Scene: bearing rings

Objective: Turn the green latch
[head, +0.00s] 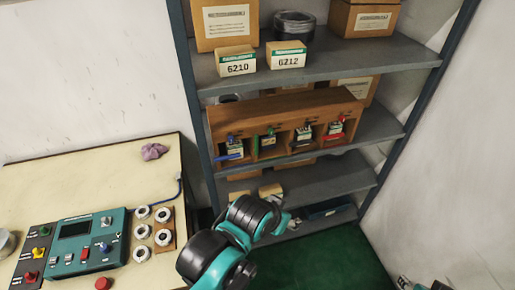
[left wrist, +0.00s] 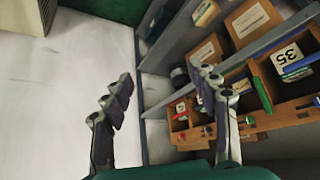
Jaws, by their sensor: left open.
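A wooden rack (head: 290,108) stands on the middle shelf, with several compartments holding labelled boxes and coloured latches. The green latch (head: 256,146) is an upright green bar at the second compartment from the left. In the left wrist view, the green latch (left wrist: 262,95) is a slanted bar beside a box marked 35, right of my fingers. My left gripper (left wrist: 163,80) is open and empty, apart from the latch. In the head view my left gripper (head: 285,219) is below the rack, partly hidden by its wrist. A bit of my right arm shows at the lower right edge; its jaws are unclear.
A blue latch (head: 230,156) and a red latch (head: 336,134) sit at the rack's ends. Grey shelf boards (head: 400,62) lie above and below. A control box (head: 75,243) and white rings are on the table at left. The space before the rack is free.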

